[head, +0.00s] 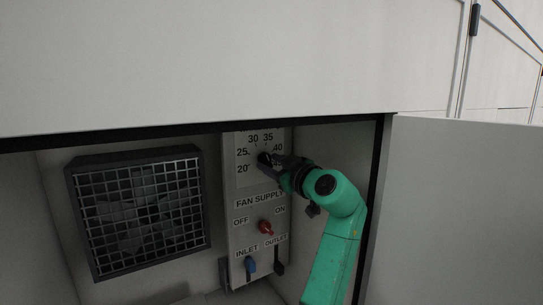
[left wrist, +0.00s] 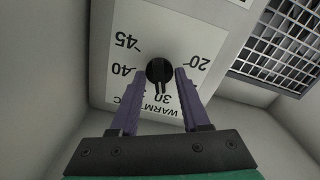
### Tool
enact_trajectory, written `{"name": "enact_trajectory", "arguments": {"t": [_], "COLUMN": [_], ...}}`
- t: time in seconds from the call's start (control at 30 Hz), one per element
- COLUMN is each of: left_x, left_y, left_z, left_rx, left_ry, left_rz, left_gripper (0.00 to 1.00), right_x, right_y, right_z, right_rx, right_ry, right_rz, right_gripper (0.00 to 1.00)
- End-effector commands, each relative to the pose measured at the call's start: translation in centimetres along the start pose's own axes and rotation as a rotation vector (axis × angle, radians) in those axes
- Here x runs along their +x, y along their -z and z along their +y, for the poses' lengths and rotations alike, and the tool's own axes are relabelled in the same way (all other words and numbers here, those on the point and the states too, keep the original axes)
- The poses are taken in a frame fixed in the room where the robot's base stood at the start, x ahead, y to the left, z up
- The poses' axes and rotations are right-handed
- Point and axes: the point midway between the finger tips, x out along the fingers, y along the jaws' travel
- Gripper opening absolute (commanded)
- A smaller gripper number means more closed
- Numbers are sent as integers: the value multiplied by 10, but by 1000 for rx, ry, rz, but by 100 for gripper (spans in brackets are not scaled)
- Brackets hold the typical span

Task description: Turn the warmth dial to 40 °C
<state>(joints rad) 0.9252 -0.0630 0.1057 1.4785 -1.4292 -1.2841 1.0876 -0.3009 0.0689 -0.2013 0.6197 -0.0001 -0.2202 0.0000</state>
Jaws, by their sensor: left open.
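The warmth dial (left wrist: 159,69) is a dark round knob on a white scale plate marked from 20 to 45. In the left wrist view its narrow pointer points towards the 30 mark; the 25 and 35 marks are hidden behind the fingers. My left gripper (left wrist: 160,76) is open, with one purple finger on each side of the dial. I cannot tell whether the fingers touch it. In the head view my left gripper (head: 272,161) covers much of the dial (head: 262,158) and the 45 mark. My right gripper is not in view.
Below the dial on the control panel (head: 243,215) are a red fan supply switch (head: 265,227), a blue inlet lever (head: 250,265) and a dark outlet lever (head: 279,262). A caged fan (head: 140,213) stands left. An open door (head: 460,200) bounds the right; a white panel (head: 200,65) lies above.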

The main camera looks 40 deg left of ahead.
Motion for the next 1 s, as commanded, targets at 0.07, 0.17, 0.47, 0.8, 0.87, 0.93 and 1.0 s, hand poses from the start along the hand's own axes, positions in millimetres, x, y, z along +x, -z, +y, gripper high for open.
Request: {"name": "enact_trajectory", "arguments": {"t": [0.07, 0.17, 0.47, 0.8, 0.87, 0.93, 1.0], "left_x": [2, 2, 1, 1, 1, 1, 1], "left_y": [0, -1, -1, -1, -2, -2, -2], "left_z": [0, 0, 0, 0, -1, -1, -1], "left_rx": [0, 0, 0, 43, 68, 103, 147], "left_ry": [-1, -1, 0, 0, 0, 0, 0], "left_rz": [0, 0, 0, -1, 0, 0, 0], "left_gripper": [46, 46, 0, 0, 0, 0, 0], "right_x": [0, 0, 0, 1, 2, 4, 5], "right_y": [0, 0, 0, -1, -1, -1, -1], "right_z": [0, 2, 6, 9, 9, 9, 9], "right_rx": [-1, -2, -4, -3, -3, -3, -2], "right_ry": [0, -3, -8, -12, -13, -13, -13], "right_rz": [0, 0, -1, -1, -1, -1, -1], "right_gripper": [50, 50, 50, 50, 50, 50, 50]}}
